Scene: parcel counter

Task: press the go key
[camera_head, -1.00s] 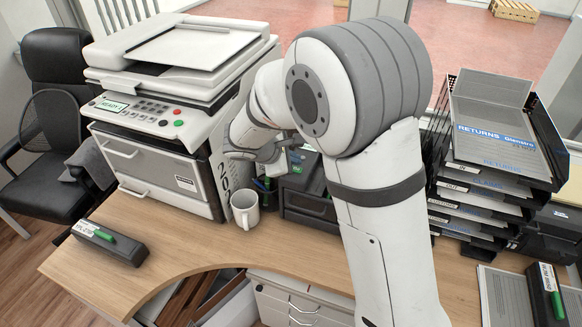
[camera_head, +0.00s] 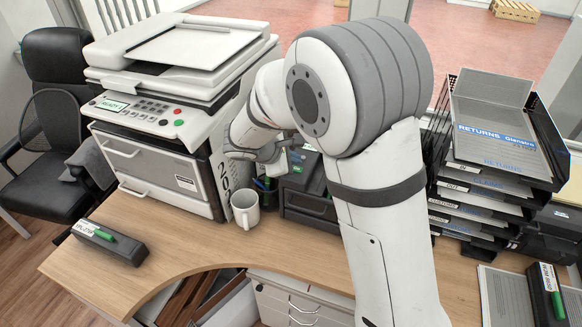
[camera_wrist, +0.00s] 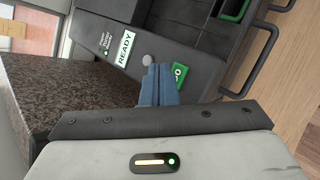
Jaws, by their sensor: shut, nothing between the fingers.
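In the wrist view, the green go key (camera_wrist: 180,73) sits on the sloped dark panel of a black machine (camera_wrist: 190,50). Part of the key is hidden behind my fingers. A round grey button (camera_wrist: 147,60) and a lit READY display (camera_wrist: 125,48) are on the same panel. My gripper (camera_wrist: 158,72) has its blue fingers shut together and empty, overlapping the key's left edge in this view. I cannot tell whether they touch it. In the head view, the black machine (camera_head: 308,200) stands behind my arm, which hides part of it; the key is not clear there.
In the head view, a white mug (camera_head: 245,208) stands left of the machine, beside a large printer (camera_head: 165,150) with its own READY display and green and red keys. A stack of paper trays (camera_head: 480,205) stands right.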

